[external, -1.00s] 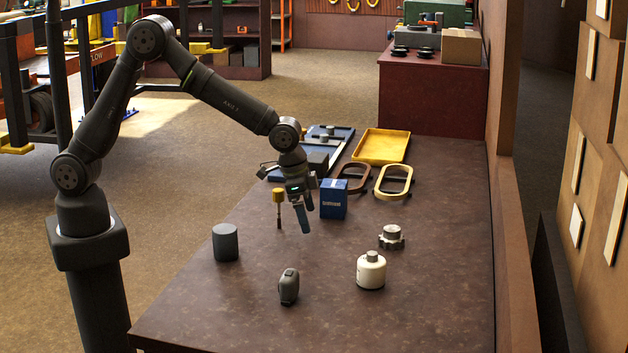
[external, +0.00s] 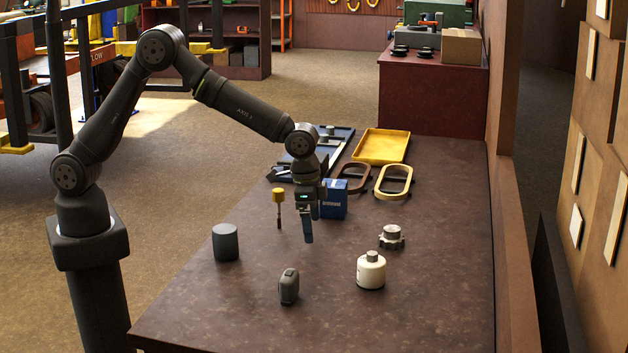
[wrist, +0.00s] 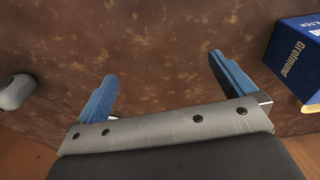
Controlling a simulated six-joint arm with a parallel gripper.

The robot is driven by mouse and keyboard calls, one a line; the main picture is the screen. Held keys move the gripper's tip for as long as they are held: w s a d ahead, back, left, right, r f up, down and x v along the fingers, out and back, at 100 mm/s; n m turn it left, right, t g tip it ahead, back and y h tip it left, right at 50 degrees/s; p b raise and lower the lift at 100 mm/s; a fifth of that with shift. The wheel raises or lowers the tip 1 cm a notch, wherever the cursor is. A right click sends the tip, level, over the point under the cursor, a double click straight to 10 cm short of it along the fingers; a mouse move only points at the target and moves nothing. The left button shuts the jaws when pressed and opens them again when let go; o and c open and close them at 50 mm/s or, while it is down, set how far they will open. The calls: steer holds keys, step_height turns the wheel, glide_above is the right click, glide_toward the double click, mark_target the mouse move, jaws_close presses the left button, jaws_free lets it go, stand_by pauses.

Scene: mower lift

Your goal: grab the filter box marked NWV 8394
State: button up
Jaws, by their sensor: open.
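A blue filter box (external: 334,199) stands on the brown bench, partly covered by my gripper in the external view. In the wrist view the blue box (wrist: 300,58) is at the right edge, with "Greimund" lettering; I cannot read NWV 8394 on it. My gripper (external: 307,238) points down in front of the box, above the bench. In the wrist view its blue fingers (wrist: 165,85) are spread with only bench top between them. The box lies outside the fingers, beyond the right one.
A dark cylinder (external: 225,242), a grey rounded object (external: 289,287), a white bottle (external: 371,271) and a metal knob-like part (external: 391,237) stand on the bench. A yellow-topped tool (external: 279,200) is left of my gripper. Oval rings (external: 393,181) and a yellow tray (external: 381,146) lie behind.

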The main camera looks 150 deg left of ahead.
steer(key=shift+c, duration=0.4)
steer(key=shift+c, duration=1)
steer(key=s+a+r+t, duration=0.1)
steer(key=s+a+r, duration=0.5)
steer(key=s+r, duration=0.1)
steer(key=t+y, duration=0.1)
steer(key=y, duration=0.1)
glide_toward(334, 183)
steer(key=shift+m, duration=0.3)
steer(key=x, duration=0.6)
steer(key=shift+s+d+f, duration=0.2)
steer(key=shift+s, duration=0.05)
steer(key=shift+w+x, duration=0.2)
steer(key=shift+x, duration=1.35)
steer(key=shift+w+x, duration=0.15)
steer(key=shift+x, duration=1.4)
steer(key=shift+a+r, duration=0.15)
steer(key=shift+r, duration=0.05)
steer(key=c, duration=1.3)
